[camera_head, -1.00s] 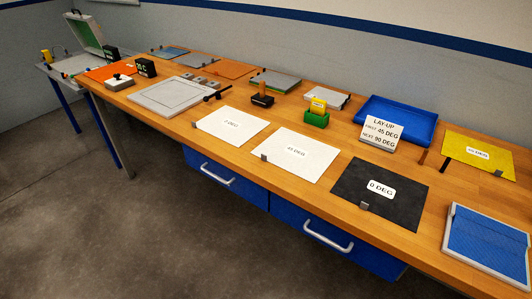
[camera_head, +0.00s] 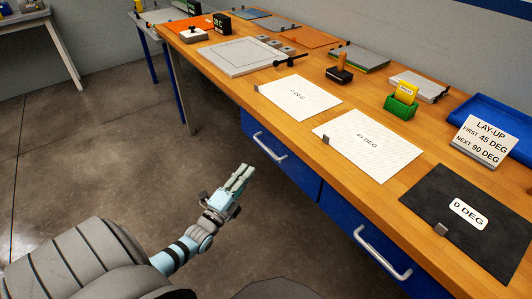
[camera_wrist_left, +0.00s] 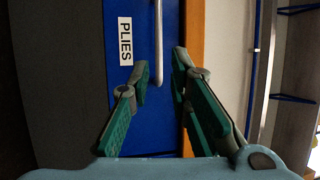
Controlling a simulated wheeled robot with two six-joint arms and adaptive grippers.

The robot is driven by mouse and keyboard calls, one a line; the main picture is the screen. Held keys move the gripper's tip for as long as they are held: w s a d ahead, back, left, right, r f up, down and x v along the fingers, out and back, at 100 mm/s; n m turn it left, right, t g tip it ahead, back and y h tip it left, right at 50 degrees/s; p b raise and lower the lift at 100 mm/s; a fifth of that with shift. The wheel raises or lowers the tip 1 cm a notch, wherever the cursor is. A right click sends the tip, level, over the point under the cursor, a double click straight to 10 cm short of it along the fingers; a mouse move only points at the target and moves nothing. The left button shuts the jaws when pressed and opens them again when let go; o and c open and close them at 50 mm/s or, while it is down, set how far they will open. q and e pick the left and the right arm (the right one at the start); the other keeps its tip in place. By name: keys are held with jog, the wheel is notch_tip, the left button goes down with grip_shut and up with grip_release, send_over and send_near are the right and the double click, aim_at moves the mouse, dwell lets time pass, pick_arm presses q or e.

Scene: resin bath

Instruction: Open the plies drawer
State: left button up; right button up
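In the wrist view, the blue front of the plies drawer (camera_wrist_left: 133,20) carries a white PLIES label (camera_wrist_left: 125,41) and a pale bar handle (camera_wrist_left: 159,30). In the head view, the left blue drawer (camera_head: 299,175) under the bench, with its handle (camera_head: 268,148), is the one nearest my left gripper (camera_head: 244,172) and looks shut. The gripper's fingers are apart and empty. In the wrist view the handle lies ahead, between the fingertips (camera_wrist_left: 161,65) in the picture; contact is not visible. The label is not visible in the head view. My right gripper is out of view.
A second blue drawer with a handle (camera_head: 382,252) is to the right. The wooden bench (camera_head: 320,98) overhangs the drawers and holds white sheets, a black 0 DEG sheet (camera_head: 470,220) and a lay-up sign (camera_head: 486,140). The floor (camera_head: 130,180) left of the gripper is clear.

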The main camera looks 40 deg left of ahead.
aim_at(266, 147)
pick_arm(q)
jog(key=w+b, duration=0.1)
jog(key=w, duration=0.2)
jog(key=w+a+r+b, duration=0.1)
jog(key=w, duration=0.3)
jog(key=w+b, duration=0.2)
jog(key=w, duration=0.2)
jog(key=shift+w+a+r, duration=0.1)
jog(key=shift+a+r, duration=0.05)
jog(key=shift+r, duration=0.15)
jog(key=shift+w+r, duration=0.15)
jog(key=shift+w, duration=0.1)
grip_shut()
